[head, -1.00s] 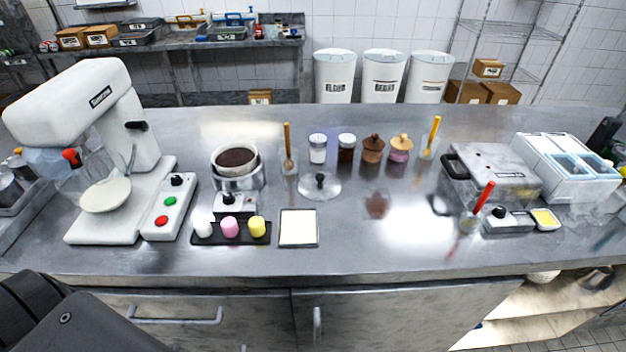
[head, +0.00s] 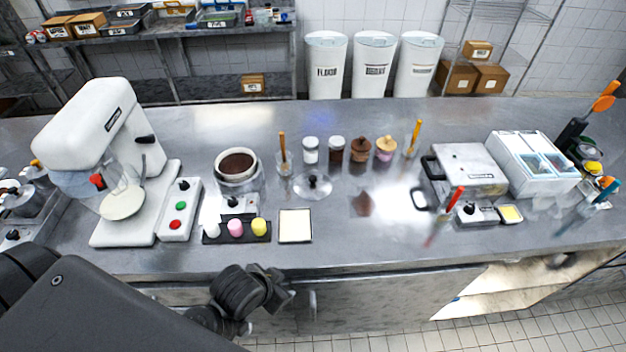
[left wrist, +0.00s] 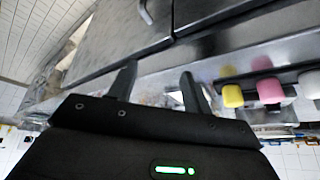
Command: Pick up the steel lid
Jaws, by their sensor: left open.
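The steel lid (head: 313,186) lies on the steel counter, a round shiny disc with a dark knob on top. It is right of the pot with dark contents and behind the white square pad. My left gripper (head: 282,287) is in front of the counter's front edge, below and nearer than the lid, and well apart from it. In the left wrist view my left gripper (left wrist: 157,84) has its two fingers spread with nothing between them. The lid cannot be made out in the left wrist view. My right gripper is not in view.
A tray (head: 262,238) with white, pink and yellow pieces and a white square pad (head: 295,226) lie between the front edge and the lid. Jars (head: 310,150) and a glass with a stick (head: 284,162) stand behind it. A white mixer (head: 105,130) stands left.

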